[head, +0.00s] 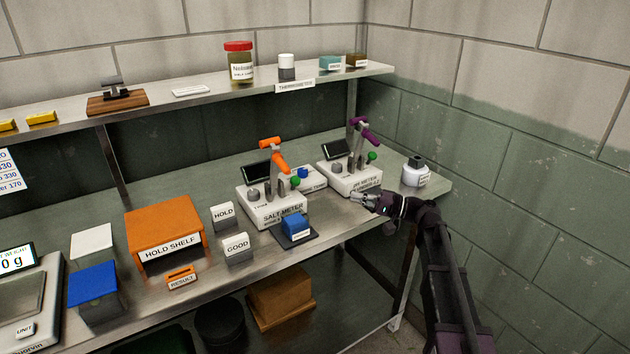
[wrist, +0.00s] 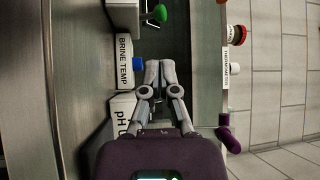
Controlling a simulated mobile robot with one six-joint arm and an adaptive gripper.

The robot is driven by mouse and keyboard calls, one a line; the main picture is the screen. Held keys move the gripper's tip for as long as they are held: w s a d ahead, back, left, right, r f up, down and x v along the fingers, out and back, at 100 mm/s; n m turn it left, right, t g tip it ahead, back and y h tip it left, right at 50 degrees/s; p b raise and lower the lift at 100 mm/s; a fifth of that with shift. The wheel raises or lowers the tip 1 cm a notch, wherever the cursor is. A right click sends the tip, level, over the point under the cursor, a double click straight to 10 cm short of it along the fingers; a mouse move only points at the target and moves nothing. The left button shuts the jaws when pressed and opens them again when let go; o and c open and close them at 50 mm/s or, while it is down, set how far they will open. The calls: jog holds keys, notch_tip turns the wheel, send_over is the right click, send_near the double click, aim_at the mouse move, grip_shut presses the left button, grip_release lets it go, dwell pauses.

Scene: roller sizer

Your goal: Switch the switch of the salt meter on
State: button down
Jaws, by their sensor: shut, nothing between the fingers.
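The salt meter (head: 262,208) is a white box with a dark screen, a grey knob (head: 253,196), a green ball-ended lever (head: 295,182) and an orange-handled stand (head: 274,158). My gripper (head: 362,198) is shut and empty, in front of the pH meter and to the right of the salt meter, clear of it. In the wrist view the shut fingertips (wrist: 160,70) point up the picture, beside the brine temp box (wrist: 124,62) and its blue knob (wrist: 138,66). A green knob (wrist: 158,13) on a white box shows ahead of the fingertips. I cannot tell the switch's position.
The pH meter (head: 340,179) with a purple handle stands right of the salt meter. A blue block on a dark pad (head: 305,238) sits before the salt meter. A white bottle (head: 415,173) is at the right end. The shelf (head: 210,100) runs above the back.

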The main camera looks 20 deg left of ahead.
aim_at(294, 185)
jog(key=shift+w+a, duration=0.1)
jog(key=shift+w, duration=0.05)
jog(key=shift+w, duration=0.1)
jog(key=shift+a+r, duration=0.1)
jog(key=a, duration=0.4)
jog(key=a+r+p, duration=0.1)
jog(key=a, duration=0.4)
jog(key=s+a, duration=0.1)
jog(key=a, duration=0.3)
jog(key=shift+a+r+p, duration=0.25)
jog(key=shift+r+p, duration=0.1)
jog(key=shift+p, duration=0.05)
